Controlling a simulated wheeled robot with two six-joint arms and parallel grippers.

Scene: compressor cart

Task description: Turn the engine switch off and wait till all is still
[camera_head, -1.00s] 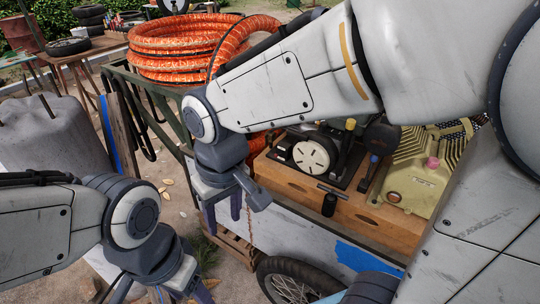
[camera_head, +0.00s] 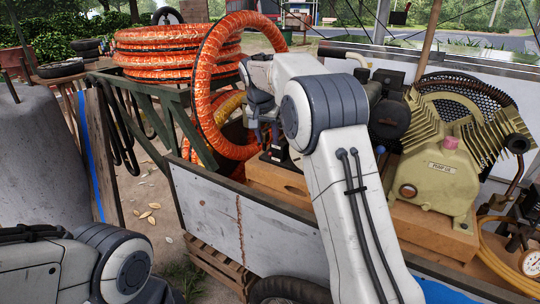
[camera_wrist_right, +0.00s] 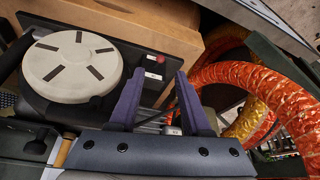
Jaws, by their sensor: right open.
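The engine's round white slotted cover (camera_wrist_right: 72,62) sits on a black housing in the right wrist view. A small red button (camera_wrist_right: 160,58), which looks like the engine switch, is on the black panel beside it, with small white labels. My right gripper (camera_wrist_right: 160,74) is open, its two purple fingertips pointing toward the panel around the red button. I cannot tell whether they touch it. In the head view my right gripper (camera_head: 266,130) is at the engine's left end, and my arm hides most of the engine. My left arm shows at the lower left, its gripper out of frame.
The cream compressor pump (camera_head: 440,180) stands on the cart's wooden board right of my arm. A pressure gauge (camera_head: 532,262) is at the right edge. An orange hose (camera_head: 205,100) loops close beside my right gripper. A grey wall (camera_head: 225,215) closes the cart's near side.

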